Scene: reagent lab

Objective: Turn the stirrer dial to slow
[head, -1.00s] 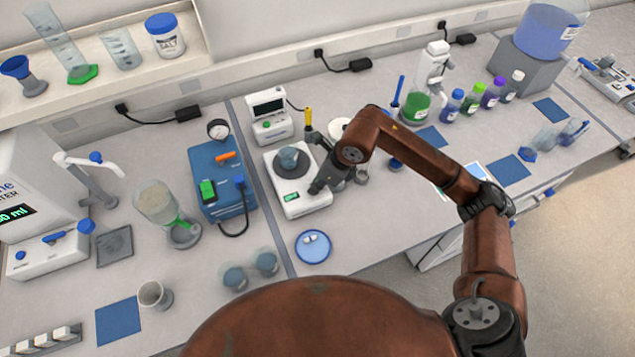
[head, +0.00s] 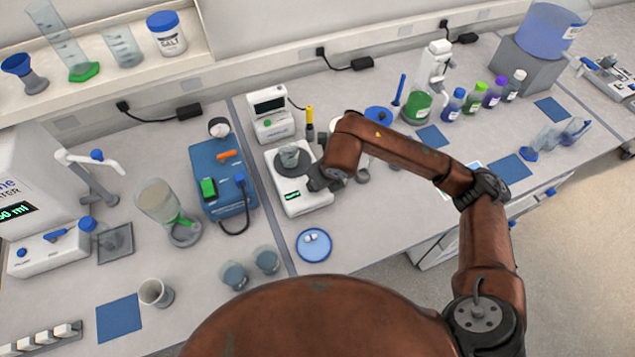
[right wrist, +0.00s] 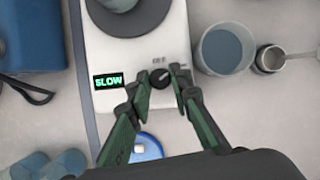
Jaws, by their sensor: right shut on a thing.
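The black dial (right wrist: 160,78) is on the stirrer's front, beside the display, with a light pointer mark tilted toward the upper right. My right gripper (right wrist: 161,82) has one finger on each side of the dial and is shut on it. In the head view my right gripper (head: 318,178) is at the stirrer's right edge and hides the dial. My left gripper is not in view.
A blue device (head: 222,180) stands left of the stirrer, and a white instrument (head: 270,115) stands behind it. A blue dish (head: 314,245) lies in front. A container of bluish content (right wrist: 224,48) is close to the right finger. Bare bench lies right of the dish.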

